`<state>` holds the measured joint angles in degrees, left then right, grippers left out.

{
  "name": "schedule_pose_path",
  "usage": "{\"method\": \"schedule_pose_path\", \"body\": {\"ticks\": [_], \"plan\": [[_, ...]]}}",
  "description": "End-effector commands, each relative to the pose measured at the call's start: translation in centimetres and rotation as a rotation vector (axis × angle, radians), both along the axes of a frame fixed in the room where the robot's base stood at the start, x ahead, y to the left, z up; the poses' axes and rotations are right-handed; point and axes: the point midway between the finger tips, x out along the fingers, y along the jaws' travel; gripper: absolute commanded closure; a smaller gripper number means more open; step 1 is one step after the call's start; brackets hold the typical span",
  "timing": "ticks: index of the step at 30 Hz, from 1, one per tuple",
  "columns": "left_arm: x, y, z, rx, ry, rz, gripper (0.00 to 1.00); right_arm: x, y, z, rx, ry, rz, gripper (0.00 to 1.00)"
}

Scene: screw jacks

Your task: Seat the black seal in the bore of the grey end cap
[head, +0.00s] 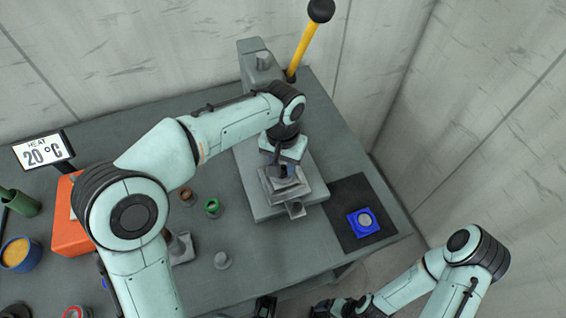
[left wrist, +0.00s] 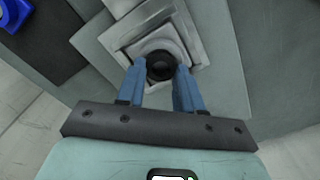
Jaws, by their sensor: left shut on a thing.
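In the left wrist view the black seal (left wrist: 160,66) is a dark round piece between the two blue fingertips of my left gripper (left wrist: 160,76), which is shut on it. In the head view my left gripper (head: 288,172) points down over the press plate and hides the seal. My right gripper (head: 340,308) is partly visible at the bottom edge.
The grey press (head: 255,185) has a yellow lever (head: 305,48) with a black knob. A blue fixture (head: 353,228) with a grey disc lies on a black mat (head: 345,190) to the right. Green and brown rings, grey parts and an orange heater (head: 68,225) are on the left.

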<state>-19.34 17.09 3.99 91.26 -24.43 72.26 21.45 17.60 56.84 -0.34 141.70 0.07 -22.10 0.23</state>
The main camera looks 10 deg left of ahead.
Motion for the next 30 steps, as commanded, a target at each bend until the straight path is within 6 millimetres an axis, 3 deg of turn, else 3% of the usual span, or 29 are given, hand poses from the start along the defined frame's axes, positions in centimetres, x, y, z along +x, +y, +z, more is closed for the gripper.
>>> {"method": "schedule_pose_path", "body": {"ticks": [15,16,18,30], "plan": [[-0.2,0.0,-1.7,0.002,0.011,0.001,0.92,-0.3,0.0,-0.6,0.000,0.003,0.000,0.07],[-0.2,0.0,-1.7,0.003,0.012,0.001,0.55,-0.3,0.0,-0.6,0.000,0.003,0.000,0.07],[-0.2,0.1,-1.7,0.003,0.012,0.003,0.39,-0.3,0.0,-0.6,0.000,0.003,0.000,0.07],[-0.2,0.4,-1.9,0.007,0.017,0.008,0.39,-0.3,0.0,-0.7,0.000,0.003,0.000,0.07]]}}
